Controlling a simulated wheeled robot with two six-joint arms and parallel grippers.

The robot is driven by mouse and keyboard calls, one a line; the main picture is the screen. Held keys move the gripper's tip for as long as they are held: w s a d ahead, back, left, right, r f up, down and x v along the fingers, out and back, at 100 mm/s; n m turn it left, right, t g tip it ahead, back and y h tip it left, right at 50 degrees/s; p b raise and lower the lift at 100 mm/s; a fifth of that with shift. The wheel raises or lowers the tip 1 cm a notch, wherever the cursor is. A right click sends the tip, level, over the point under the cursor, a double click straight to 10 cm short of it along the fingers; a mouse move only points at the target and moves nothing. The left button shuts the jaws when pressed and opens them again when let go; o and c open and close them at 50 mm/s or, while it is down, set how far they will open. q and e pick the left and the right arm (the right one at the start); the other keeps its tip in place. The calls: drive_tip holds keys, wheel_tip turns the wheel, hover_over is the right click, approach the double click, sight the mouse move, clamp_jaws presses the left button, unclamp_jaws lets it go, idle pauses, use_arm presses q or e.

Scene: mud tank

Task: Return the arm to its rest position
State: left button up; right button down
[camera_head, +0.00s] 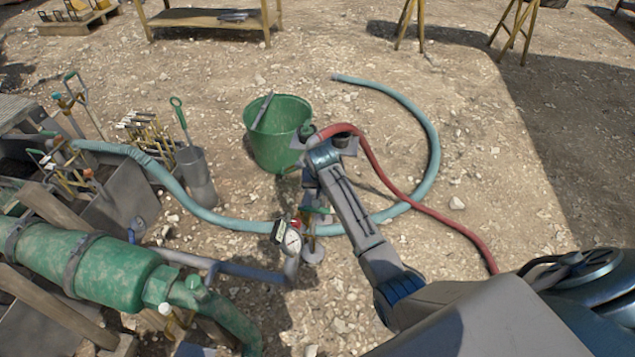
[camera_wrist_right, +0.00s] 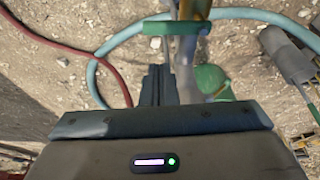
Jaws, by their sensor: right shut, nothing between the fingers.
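My right arm comes in from the lower right in the head view, and its wrist is beside the green bucket (camera_head: 278,140). My right gripper (camera_head: 310,185) points down there, partly hidden by the wrist and the pipe fittings. In the right wrist view the dark fingers of my right gripper (camera_wrist_right: 158,85) are together with nothing between them. A green valve handle (camera_wrist_right: 172,28) on a pipe shows just beyond the fingertips; I cannot tell if they touch. My left gripper is not in view.
A red hose (camera_head: 400,195) runs close by my right wrist. A light blue hose (camera_head: 436,150) curves over the gravel. A pressure gauge (camera_head: 291,242) stands below the wrist, and a green pipe (camera_head: 110,270) lies at lower left. Gravel to the right is open.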

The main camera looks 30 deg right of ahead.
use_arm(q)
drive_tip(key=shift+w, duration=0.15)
use_arm(e)
drive_tip(key=shift+r, duration=0.2)
drive_tip(key=s+f+n+g, duration=0.1)
drive_tip(key=s+f+n, duration=0.1)
drive_tip(key=s+f, duration=0.95)
drive_tip(key=s+f+n, duration=0.1)
drive_tip(key=s+f, duration=0.7)
drive_tip(key=f, duration=0.6)
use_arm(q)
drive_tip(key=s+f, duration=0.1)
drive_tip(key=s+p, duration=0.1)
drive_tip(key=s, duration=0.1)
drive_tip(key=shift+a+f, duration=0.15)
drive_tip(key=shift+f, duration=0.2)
use_arm(e)
drive_tip(key=s+f+n, duration=0.1)
drive_tip(key=s+f, duration=0.3)
drive_tip(key=s, duration=0.6)
drive_tip(key=s+a+f+n, duration=0.1)
drive_tip(key=s+f, duration=0.4)
drive_tip(key=s, duration=0.5)
drive_tip(key=s+f+n+y, duration=0.1)
drive_tip(key=s+f, duration=0.4)
drive_tip(key=s, duration=0.5)
drive_tip(key=shift+s+a+n+g, duration=0.3)
drive_tip(key=shift+s+g, duration=0.1)
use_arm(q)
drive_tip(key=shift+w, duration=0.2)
